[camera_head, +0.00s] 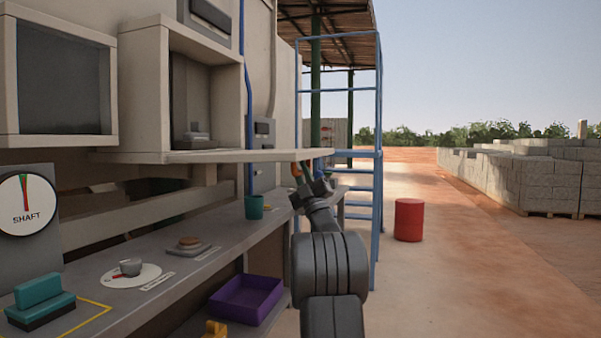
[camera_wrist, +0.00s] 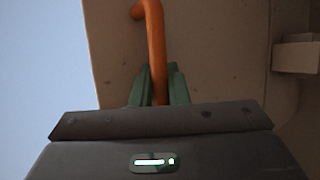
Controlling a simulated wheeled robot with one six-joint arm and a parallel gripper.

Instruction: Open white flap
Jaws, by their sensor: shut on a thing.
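The white flap (camera_head: 240,156) sticks out roughly level from the lower edge of an open box compartment on the wall. Its pale face fills much of the wrist view (camera_wrist: 215,65). An orange hooked handle (camera_wrist: 154,45) is at the flap's outer end and shows small in the head view (camera_head: 296,171). My gripper (camera_head: 304,168) is at that outer end, just below the flap. In the wrist view its green fingers (camera_wrist: 159,86) are shut on the orange handle. The handle's lower part is hidden behind my gripper body.
A purple bin (camera_head: 246,299) sits lower. A blue ladder frame (camera_head: 378,200) stands close behind my arm. Open ground lies right, with a red drum (camera_head: 409,220).

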